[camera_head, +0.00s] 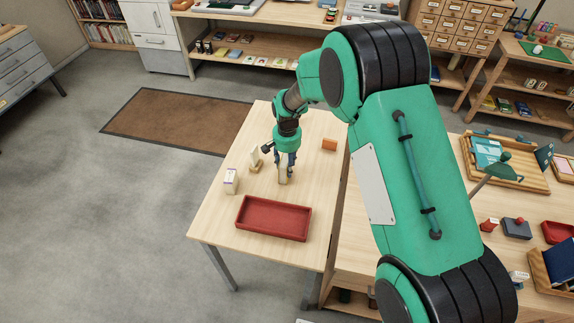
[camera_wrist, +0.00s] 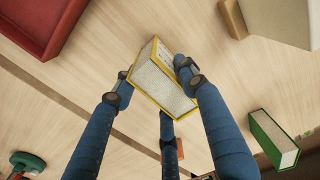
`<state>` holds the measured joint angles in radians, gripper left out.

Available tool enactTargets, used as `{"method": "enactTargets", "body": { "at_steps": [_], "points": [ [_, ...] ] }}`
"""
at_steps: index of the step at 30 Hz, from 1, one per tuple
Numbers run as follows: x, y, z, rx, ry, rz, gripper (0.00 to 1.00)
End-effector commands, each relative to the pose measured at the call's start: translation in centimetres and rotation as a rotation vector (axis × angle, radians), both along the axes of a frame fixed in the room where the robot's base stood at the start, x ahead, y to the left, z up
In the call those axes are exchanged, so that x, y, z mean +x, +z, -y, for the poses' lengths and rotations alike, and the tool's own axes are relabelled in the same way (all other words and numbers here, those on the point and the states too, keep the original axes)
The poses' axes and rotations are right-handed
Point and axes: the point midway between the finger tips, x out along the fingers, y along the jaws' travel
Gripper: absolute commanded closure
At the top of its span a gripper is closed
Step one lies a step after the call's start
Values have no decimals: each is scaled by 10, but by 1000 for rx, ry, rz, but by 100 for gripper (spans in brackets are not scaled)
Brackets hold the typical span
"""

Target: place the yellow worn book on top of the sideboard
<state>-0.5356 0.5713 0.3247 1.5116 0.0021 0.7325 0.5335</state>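The yellow worn book (camera_wrist: 160,80) has yellow edges and worn pale pages. In the head view the book (camera_head: 283,174) stands upright on the light wooden table (camera_head: 225,220), behind the red tray. My gripper (camera_head: 286,160) is low over the table, with its fingers around the book. In the wrist view the blue fingers (camera_wrist: 154,78) lie on either side of the book, with another finger below it, partly hidden. Their tips are very close to the book; firm contact is not clear. I cannot tell which of the furniture is the sideboard.
A red tray (camera_head: 272,218) lies at the table's front. A green book (camera_wrist: 273,139) shows in the wrist view. A long wooden shelf unit (camera_head: 250,48) stands at the back.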

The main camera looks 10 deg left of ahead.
Motion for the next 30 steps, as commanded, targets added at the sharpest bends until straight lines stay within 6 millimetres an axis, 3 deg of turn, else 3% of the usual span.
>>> {"method": "enactTargets", "body": {
  "at_steps": [17, 30],
  "points": [
    [0, 9, 0, 1, 0, 1, 42],
    [0, 71, 0, 1, 0, 2, 42]
  ]
}}
